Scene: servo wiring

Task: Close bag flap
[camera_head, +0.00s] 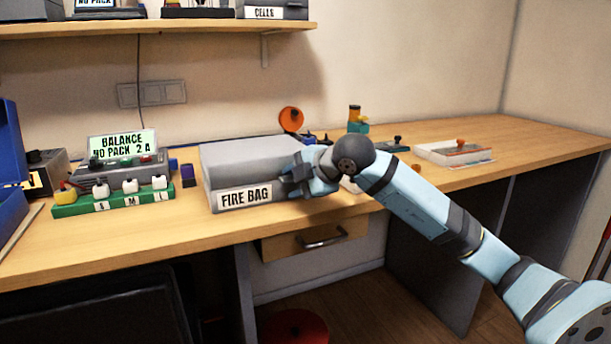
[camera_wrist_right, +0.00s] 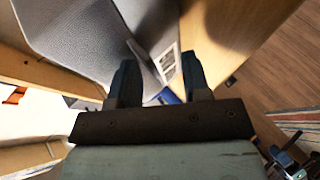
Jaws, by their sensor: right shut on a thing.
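The grey fire bag (camera_head: 250,158) sits on the workbench, with a white FIRE BAG label (camera_head: 245,197) on its front. Its flap lies over the top; whether it is fully down cannot be told. My right gripper (camera_head: 292,176) is at the bag's front right corner, shut on the flap's edge. In the right wrist view the grey bag (camera_wrist_right: 75,35) fills the upper left. The gripper's fingers (camera_wrist_right: 161,75) stand on both sides of a thin grey edge, with part of the label beyond. My left gripper is not in view.
A white tray (camera_head: 452,153) lies to the right. A drawer (camera_head: 318,240) is under the bench. A shelf (camera_head: 150,27) hangs above.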

